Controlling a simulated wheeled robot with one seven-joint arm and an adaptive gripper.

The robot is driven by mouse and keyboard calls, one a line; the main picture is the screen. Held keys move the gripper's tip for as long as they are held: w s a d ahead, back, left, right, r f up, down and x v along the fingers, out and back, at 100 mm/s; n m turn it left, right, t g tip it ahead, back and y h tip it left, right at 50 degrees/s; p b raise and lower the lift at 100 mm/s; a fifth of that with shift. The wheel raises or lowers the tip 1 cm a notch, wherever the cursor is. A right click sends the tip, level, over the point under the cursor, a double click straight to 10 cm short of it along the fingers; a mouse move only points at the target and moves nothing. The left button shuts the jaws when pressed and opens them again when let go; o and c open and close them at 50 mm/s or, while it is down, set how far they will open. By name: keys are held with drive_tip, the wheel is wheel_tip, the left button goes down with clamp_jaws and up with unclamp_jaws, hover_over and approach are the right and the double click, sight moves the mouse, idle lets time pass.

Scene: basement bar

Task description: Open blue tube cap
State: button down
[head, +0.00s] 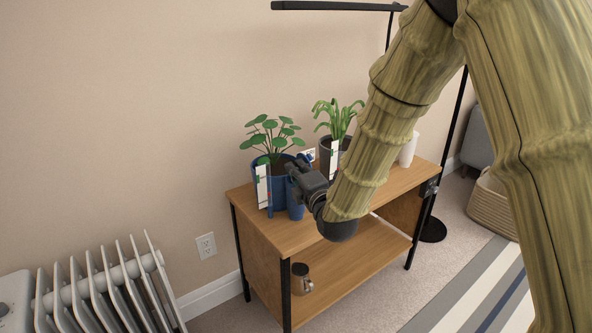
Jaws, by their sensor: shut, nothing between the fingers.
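A small blue cylinder (295,208), which looks like the blue tube, stands upright on the wooden table top at its left part, in front of a blue plant pot. My gripper (291,170) is dark and shut, with nothing visible between its fingers. It is just above the blue tube in the picture, pointing left. The gripper covers the tube's top, so I cannot tell how its cap stands or whether the gripper touches it.
A leafy plant in a blue pot (262,188) with a white tag stands behind the tube. A second plant in a dark pot (325,157) and a white cup (409,150) are farther right. A metal mug (301,278) sits on the lower shelf. The table's front left top (262,229) is clear.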

drive_tip(key=shift+r, duration=0.1)
drive_tip(key=shift+w+d+r+m+g+p, duration=0.15)
drive_tip(key=shift+w+d+r+m+p, duration=0.1)
drive_tip(key=shift+m+p, duration=0.55)
drive_tip(key=shift+w+d+r+m+g+p, duration=0.15)
drive_tip(key=shift+d+m+p, duration=0.15)
drive_tip(key=shift+m+p, duration=0.45)
drive_tip(key=shift+w+d+r+m+g+p, duration=0.15)
drive_tip(key=shift+d+r+m+p, duration=0.1)
drive_tip(key=shift+m+p, duration=0.55)
